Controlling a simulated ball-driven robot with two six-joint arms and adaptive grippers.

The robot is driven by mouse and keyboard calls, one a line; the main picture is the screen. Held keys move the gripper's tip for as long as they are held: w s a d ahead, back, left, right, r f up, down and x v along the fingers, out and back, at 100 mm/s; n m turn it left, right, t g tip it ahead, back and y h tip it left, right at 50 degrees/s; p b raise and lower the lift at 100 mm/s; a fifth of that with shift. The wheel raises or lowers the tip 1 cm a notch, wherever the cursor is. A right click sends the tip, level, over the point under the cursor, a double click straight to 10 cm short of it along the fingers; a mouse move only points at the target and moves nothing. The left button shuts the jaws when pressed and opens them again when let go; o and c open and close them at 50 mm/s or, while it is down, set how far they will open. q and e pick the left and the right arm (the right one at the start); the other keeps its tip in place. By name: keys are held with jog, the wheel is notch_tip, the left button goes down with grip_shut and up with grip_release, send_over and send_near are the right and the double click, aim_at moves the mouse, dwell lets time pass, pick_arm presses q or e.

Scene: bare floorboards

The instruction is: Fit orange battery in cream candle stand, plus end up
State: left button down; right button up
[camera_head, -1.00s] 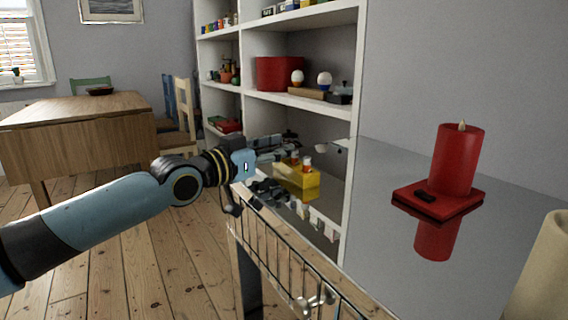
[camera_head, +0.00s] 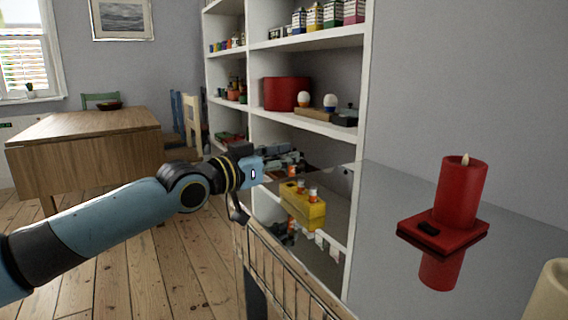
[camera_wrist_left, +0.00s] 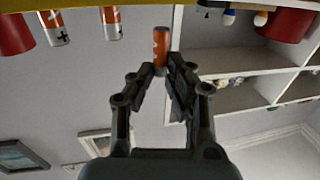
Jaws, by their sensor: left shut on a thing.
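My left gripper (camera_head: 290,160) is shut on an orange battery (camera_wrist_left: 161,46), just above a yellow block (camera_head: 303,210). The battery sticks out beyond the fingertips (camera_wrist_left: 167,72), with its orange part outward and a grey-dark part between the fingers; I cannot read its plus mark. Two more orange batteries (camera_head: 313,194) stand in the yellow block; in the left wrist view one of these batteries (camera_wrist_left: 56,28) shows a plus sign. A cream candle (camera_head: 552,296) is cut off at the lower right corner; its stand is out of view. My right gripper is not in view.
A red candle (camera_head: 460,190) stands on a red base (camera_head: 443,232) on a glossy grey surface (camera_head: 375,205). A white shelf unit (camera_head: 364,100) with boxes and a red container (camera_head: 286,93) rises behind.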

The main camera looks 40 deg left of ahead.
pick_arm(q)
jog(key=w+d+r+p, duration=0.1)
jog(key=d+r, duration=0.2)
jog(key=d, duration=0.3)
jog(key=w+d+r, duration=0.1)
jog(key=d+r, duration=0.3)
jog(key=d, duration=0.1)
jog(key=s+f+h+p, duration=0.2)
jog(key=s+f, duration=0.4)
jog(key=s, duration=0.2)
jog(key=s+d+r+m+g+h, duration=0.1)
jog(key=s+d+r+m+h, duration=0.2)
jog(key=s, duration=0.4)
notch_tip(320, 180, up, 3)
jog(key=shift+s+d+f+m+g+p, duration=0.2)
jog(key=shift+s+d+m+g+p, duration=0.2)
jog(key=shift+d, duration=0.3)
